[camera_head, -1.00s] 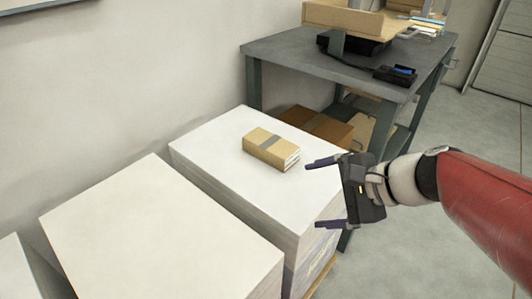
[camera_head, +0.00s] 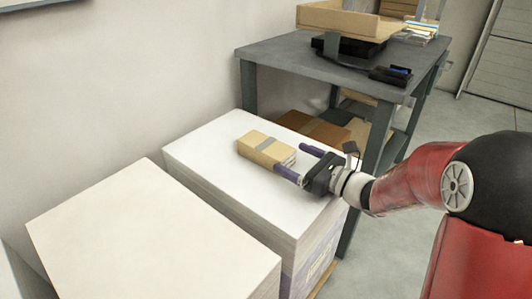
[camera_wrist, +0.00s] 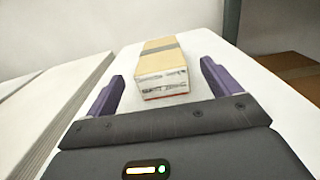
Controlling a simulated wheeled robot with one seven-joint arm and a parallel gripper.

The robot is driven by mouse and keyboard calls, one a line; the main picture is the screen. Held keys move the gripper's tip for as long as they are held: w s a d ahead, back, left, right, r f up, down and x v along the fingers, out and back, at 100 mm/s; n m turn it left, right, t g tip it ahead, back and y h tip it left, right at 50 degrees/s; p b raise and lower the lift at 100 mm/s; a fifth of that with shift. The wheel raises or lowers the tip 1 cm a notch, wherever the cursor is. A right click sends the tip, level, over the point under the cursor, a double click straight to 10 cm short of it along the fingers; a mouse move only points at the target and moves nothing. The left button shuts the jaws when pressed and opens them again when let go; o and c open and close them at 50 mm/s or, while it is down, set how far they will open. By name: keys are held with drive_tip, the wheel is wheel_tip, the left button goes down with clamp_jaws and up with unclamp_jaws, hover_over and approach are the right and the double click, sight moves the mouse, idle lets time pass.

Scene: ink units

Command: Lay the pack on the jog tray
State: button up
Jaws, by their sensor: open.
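The pack (camera_head: 262,147) is a tan wrapped block with a grey band, lying on top of a white paper stack. It also shows in the wrist view (camera_wrist: 163,66), ahead of and between the fingers, with its white end facing me. My gripper (camera_head: 290,160) is open, low over the stack at the near right end of the pack. In the wrist view my gripper (camera_wrist: 162,82) has its purple fingers apart on either side, with nothing held. A wooden tray (camera_head: 345,18), likely the jog tray, stands on a black base on the grey table at the back.
The paper stack (camera_head: 205,150) has bare room around the pack. A second white stack (camera_head: 140,235) stands at the near left. The grey table (camera_head: 285,55) carries a small black device (camera_head: 390,75) near its right edge. Brown boxes (camera_head: 322,130) sit on its lower shelf.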

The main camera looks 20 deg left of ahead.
sight(273, 147)
drive_tip(key=shift+w+a, duration=0.15)
drive_tip(key=shift+a, duration=0.3)
drive_tip(key=x, duration=0.6)
drive_tip(key=shift+w+a+r+p, duration=0.1)
drive_tip(key=shift+a+p, duration=0.1)
drive_tip(key=shift+p, duration=0.15)
drive_tip(key=shift+c, duration=0.4)
drive_tip(key=c, duration=1.2)
drive_tip(key=shift+c, duration=0.9)
drive_tip(key=shift+r, duration=0.2)
